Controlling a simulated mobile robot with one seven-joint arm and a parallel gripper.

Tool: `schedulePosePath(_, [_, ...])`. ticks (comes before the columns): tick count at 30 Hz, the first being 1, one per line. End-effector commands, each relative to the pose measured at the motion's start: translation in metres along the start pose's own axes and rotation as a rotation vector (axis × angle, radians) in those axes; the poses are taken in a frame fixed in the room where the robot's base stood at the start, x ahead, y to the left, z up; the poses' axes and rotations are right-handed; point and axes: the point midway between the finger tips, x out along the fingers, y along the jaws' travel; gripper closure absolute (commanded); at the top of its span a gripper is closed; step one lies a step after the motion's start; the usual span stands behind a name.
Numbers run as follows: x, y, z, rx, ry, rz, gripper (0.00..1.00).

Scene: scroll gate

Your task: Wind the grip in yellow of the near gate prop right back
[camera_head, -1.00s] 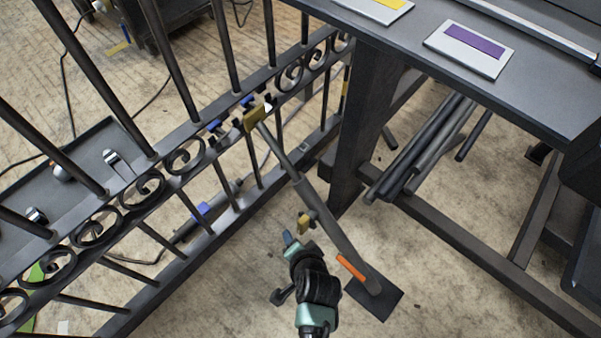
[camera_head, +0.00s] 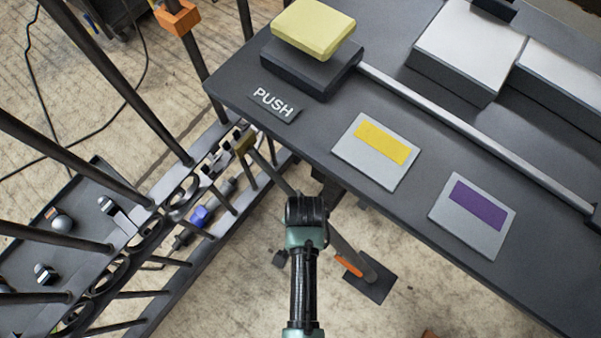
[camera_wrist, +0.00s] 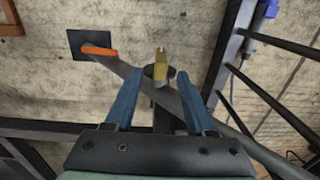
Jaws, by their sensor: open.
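The gate prop is a dark slanted bar (camera_head: 344,247) running from the gate down to a floor plate (camera_head: 372,285). The wrist view shows the bar (camera_wrist: 205,118) and plate (camera_wrist: 88,45) too. The small yellow grip (camera_wrist: 161,66) sticks out from a dark round hub on the bar. In the head view my arm hides the grip. My gripper (camera_wrist: 160,75) is open, with a blue finger on each side of the grip in the picture. I cannot tell whether the grip is between the fingertips or just beyond them. A brass-coloured piece (camera_head: 243,143) sits at the bar's gate end.
The scroll gate (camera_head: 185,185) stands at left. A dark bench (camera_head: 330,150) with a PUSH label (camera_head: 273,102) overhangs at right. A dark tray (camera_head: 85,215) lies behind the gate.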

Motion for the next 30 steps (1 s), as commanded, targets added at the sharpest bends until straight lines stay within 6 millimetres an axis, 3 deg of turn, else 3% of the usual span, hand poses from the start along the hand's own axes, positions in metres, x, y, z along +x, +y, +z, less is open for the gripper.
schedulePosePath(1, [0.018, 0.0, 0.0, 0.0, 0.0, -0.001, 0.45])
schedulePosePath(3, [0.031, -0.001, 0.0, -0.001, 0.0, -0.001, 0.45])
schedulePosePath(9, [0.059, -0.001, 0.0, 0.0, 0.001, -0.002, 0.45])
schedulePosePath(23, [0.067, -0.001, -0.001, 0.0, 0.002, -0.002, 0.45])
schedulePosePath(30, [0.067, -0.001, -0.001, 0.0, 0.001, -0.002, 0.88])
